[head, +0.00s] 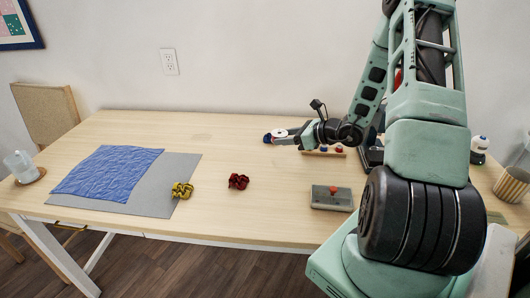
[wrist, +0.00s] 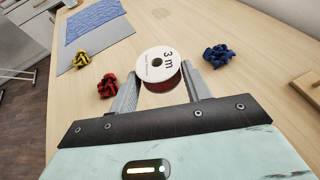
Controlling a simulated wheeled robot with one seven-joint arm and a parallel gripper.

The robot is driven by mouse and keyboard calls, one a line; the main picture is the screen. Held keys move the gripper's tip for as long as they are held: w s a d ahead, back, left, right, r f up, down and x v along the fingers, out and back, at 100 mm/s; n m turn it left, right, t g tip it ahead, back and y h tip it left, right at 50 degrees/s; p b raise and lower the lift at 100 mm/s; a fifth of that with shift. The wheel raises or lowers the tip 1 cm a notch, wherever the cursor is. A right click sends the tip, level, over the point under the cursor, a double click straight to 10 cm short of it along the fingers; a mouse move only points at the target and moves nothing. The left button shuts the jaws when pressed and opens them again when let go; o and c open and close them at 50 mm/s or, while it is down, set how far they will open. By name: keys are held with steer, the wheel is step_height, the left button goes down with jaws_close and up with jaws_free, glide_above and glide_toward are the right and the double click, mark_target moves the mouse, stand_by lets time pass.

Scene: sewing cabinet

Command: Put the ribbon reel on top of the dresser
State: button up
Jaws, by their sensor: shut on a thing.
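The ribbon reel (wrist: 159,65) has a white face marked "3 m" and dark red ribbon around its core. My gripper (wrist: 161,85) is shut on it, with one finger on each side, in the wrist view. In the head view the reel (head: 279,132) shows small at the end of my arm, over the back middle of the table. A pale unit with a dark handle (wrist: 10,38) shows in part at the upper left of the wrist view. I cannot tell whether it is the dresser; no dresser is clear in the head view.
A blue scrunchie (head: 267,138) lies close to the reel. Red (head: 238,181) and yellow (head: 182,190) scrunchies lie nearer the front. Blue cloth (head: 108,172) covers part of a grey mat (head: 185,165). A grey box (head: 320,200) and wooden rack (head: 338,155) stand right. The table's (head: 215,215) front middle is clear.

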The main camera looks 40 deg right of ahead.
mark_target(285, 167)
step_height(285, 167, down, 10)
steer(key=shift+r, duration=0.25)
stand_by(0.3)
steer(key=shift+f, duration=0.2)
steer(key=o, duration=1)
steer(key=shift+c, duration=0.2)
steer(key=shift+r, duration=0.1)
